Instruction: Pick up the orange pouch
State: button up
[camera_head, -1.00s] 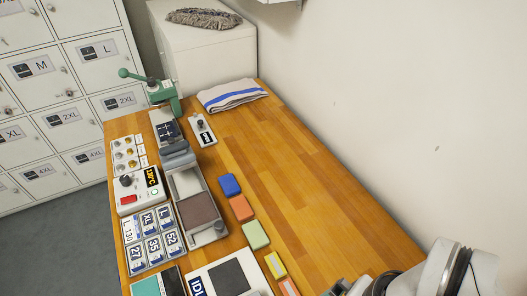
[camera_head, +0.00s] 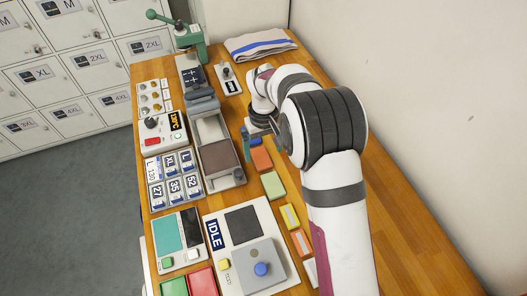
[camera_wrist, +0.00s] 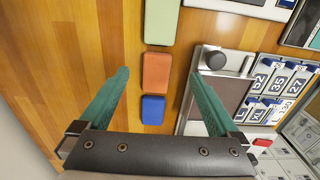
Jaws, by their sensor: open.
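The orange pouch (camera_head: 261,160) lies flat on the wooden table, in a row between a blue pouch and a pale green pouch (camera_head: 273,185). In the wrist view the orange pouch (camera_wrist: 156,73) is in full sight. My gripper (camera_wrist: 158,74) is open and empty, with its teal fingers on either side of the pouch in that picture. I cannot tell how far above the table the fingertips are. The blue pouch (camera_wrist: 153,109) lies nearer the palm in the wrist view. In the head view my arm hides most of the blue pouch and part of my gripper.
A grey tray (camera_head: 239,177) with a brown pad stands close to the left of the row. Yellow-striped (camera_head: 289,217) and orange-striped (camera_head: 301,242) pieces continue the row toward the front. A folded towel (camera_head: 259,45) lies at the back. The table's right side is clear beyond my arm.

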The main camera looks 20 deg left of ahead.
aim_at(264, 166)
jog(key=f, duration=0.7)
jog(key=shift+w+f, duration=0.2)
jog(key=c, duration=1.4)
